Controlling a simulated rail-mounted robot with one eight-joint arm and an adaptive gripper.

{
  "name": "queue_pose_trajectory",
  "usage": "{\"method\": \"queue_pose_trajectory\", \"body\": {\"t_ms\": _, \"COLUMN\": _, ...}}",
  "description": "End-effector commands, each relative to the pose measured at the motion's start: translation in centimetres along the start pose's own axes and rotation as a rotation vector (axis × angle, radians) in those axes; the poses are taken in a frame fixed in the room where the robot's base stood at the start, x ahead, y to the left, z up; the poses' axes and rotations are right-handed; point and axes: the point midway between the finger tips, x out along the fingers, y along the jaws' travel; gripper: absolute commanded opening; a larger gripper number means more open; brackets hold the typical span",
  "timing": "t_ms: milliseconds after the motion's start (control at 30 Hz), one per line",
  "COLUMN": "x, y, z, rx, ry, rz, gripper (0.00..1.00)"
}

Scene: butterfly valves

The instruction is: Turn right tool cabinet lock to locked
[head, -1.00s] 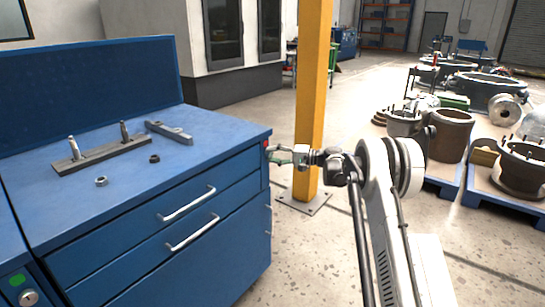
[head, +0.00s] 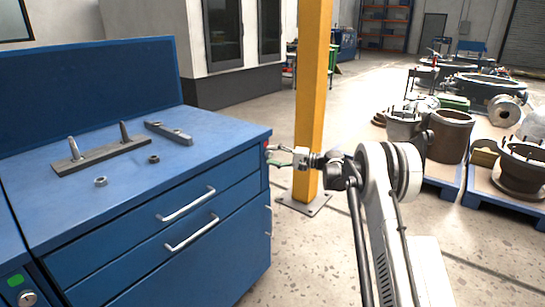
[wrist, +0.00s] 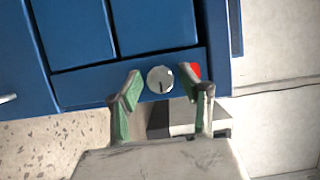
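The right tool cabinet (head: 236,236) is blue, with drawers and a worktop. Its lock shows in the wrist view as a round silver knob (wrist: 160,79) with a dark slot mark. A red indicator (wrist: 194,70) sits just right of the knob, partly behind a finger. My gripper (wrist: 167,84) is open, with one green-padded finger on each side of the knob. I see a gap to the left finger; contact on the right cannot be told. In the head view my gripper (head: 276,156) is at the cabinet's right front edge, and the knob is hidden.
A yellow post (head: 313,95) stands close behind my gripper. A bar with two pins (head: 100,157), a smaller bar (head: 168,132) and nuts lie on the worktop. Another cabinet at left has a green indicator (head: 15,281) and silver lock (head: 27,298). Pallets hold parts at right.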

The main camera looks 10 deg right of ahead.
Motion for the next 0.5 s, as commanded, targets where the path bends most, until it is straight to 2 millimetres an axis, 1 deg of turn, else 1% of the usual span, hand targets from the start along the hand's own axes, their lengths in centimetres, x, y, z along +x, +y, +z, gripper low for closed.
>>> {"method": "queue_pose_trajectory", "body": {"t_ms": 333, "x": -0.2, "y": 0.0, "z": 0.0, "rx": -0.001, "ry": 0.001, "rz": 0.000, "gripper": 0.45}}
{"method": "queue_pose_trajectory", "body": {"t_ms": 433, "x": -1.1, "y": 0.0, "z": -0.1, "rx": -0.001, "ry": 0.002, "rz": 0.000, "gripper": 0.45}}
{"method": "queue_pose_trajectory", "body": {"t_ms": 500, "x": -2.1, "y": 0.0, "z": -0.1, "rx": -0.001, "ry": 0.002, "rz": 0.000, "gripper": 0.45}}
